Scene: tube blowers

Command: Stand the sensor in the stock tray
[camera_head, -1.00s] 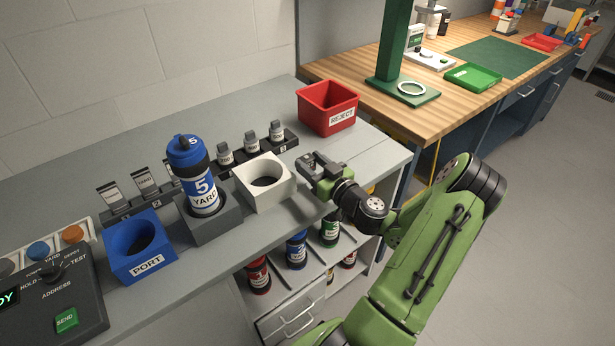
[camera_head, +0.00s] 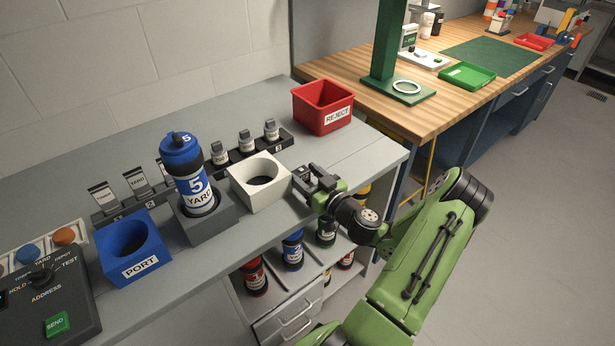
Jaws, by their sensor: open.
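I cannot tell for sure which thing is the sensor, and no tray is readably marked as stock. A green tray (camera_head: 467,76) and a red tray (camera_head: 534,41) lie on the wooden bench. Small grey-capped pieces (camera_head: 245,142) stand in a dark rack behind the white holder. My gripper (camera_head: 308,179) is open at the front edge of the grey bench, just right of the white square holder (camera_head: 262,198). The contents of its jaws are too small to make out.
A blue-capped canister marked 5 YARD (camera_head: 190,185) stands in a grey holder, beside the blue PORT holder (camera_head: 135,265). A red REJECT bin (camera_head: 324,120) stands behind my gripper. A green post (camera_head: 388,50) rises from the wooden bench (camera_head: 340,68). More canisters fill the shelf below.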

